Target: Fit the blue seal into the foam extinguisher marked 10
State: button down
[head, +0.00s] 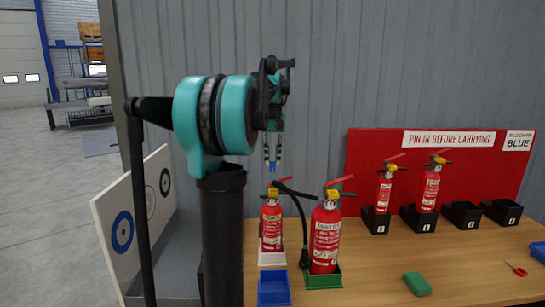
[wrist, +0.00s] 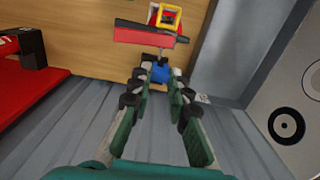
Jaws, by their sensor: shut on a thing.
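My gripper (head: 272,158) points down above the left part of the table. In the wrist view my gripper (wrist: 160,76) has its fingertips shut on the small blue seal (wrist: 161,73). Below in the head view, a smaller red extinguisher (head: 271,228) with a yellow top stands upright in a white tray. A larger red extinguisher (head: 326,236) with a black hose stands beside it in a green tray. The wrist view shows a red handle (wrist: 150,34) and yellow part beyond the seal, apparently with a gap. I cannot read the number 10 on either extinguisher.
A blue tray (head: 274,288) at the front looks empty. A green block (head: 417,284) and red-handled tool (head: 515,269) lie on the table (head: 385,270). Two extinguishers stand in black holders by the red board (head: 440,150); two more holders look empty. A target panel (head: 133,215) stands left.

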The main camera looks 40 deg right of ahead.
jog(key=shift+f, duration=2.9)
jog(key=shift+a+f, duration=0.1)
jog(key=shift+f, duration=0.05)
dwell(1.0)
jog(key=c, duration=1.3)
grip_release()
jog(key=shift+c, duration=0.2)
notch_tip(320, 180, up, 12)
jog(key=shift+s, duration=0.15)
